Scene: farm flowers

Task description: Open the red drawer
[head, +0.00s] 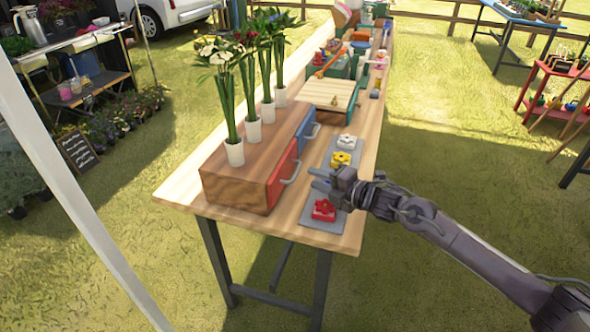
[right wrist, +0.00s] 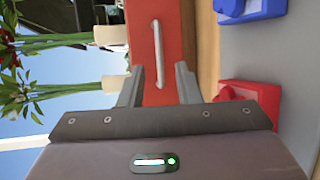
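The red drawer (head: 283,178) is in the near end of a wooden box on the long table, and looks shut. Its pale bar handle (head: 291,173) stands out from the front. My right gripper (head: 315,179) is to the right of the drawer, fingers pointing at it. In the right wrist view the red drawer front (right wrist: 177,40) and its handle (right wrist: 157,52) are ahead of my open right gripper (right wrist: 160,80). The handle lies in line with the gap between the fingers, with nothing held. My left gripper is not in view.
A blue drawer (head: 306,131) is beside the red one. White vases (head: 235,153) with flowers stand on the box. A red knobbed piece (head: 324,210) is close below my right gripper; yellow (head: 340,159) and white (head: 346,142) pieces are farther back.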

